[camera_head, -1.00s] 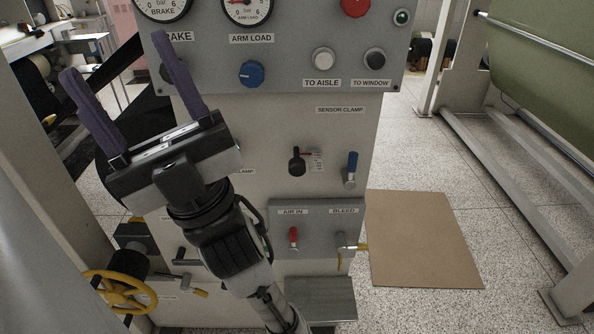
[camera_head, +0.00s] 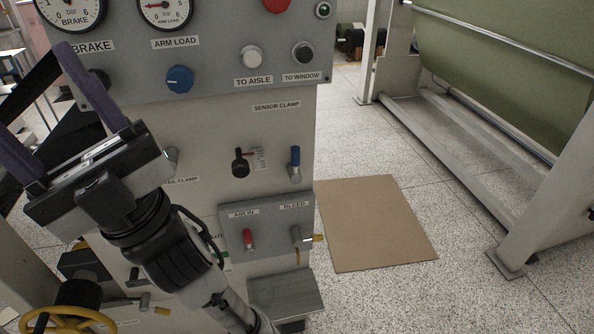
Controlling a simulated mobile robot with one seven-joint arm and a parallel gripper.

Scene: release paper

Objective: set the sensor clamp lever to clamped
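The SENSOR CLAMP label (camera_head: 276,106) is on the pale front of the machine. Below it are a black-knobbed control (camera_head: 240,163) with a red pointer and small scale plate, and, to its right, a lever with a blue handle (camera_head: 295,158) standing upright on a metal pivot. The label sits above and between them, so I cannot tell for certain which it names. My gripper (camera_head: 50,115) is at the left, its two purple fingers wide apart with nothing between them. It is well left of both controls and touches neither. The left fingertip is cut off by the picture edge.
A grey panel (camera_head: 215,92) above holds gauges, a blue knob and buttons. A lower box (camera_head: 268,237) carries a red valve and a yellow-tipped lever, with a metal shelf (camera_head: 286,292) below. A yellow handwheel (camera_head: 70,318) is at bottom left. Brown board (camera_head: 377,222) lies on open floor right.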

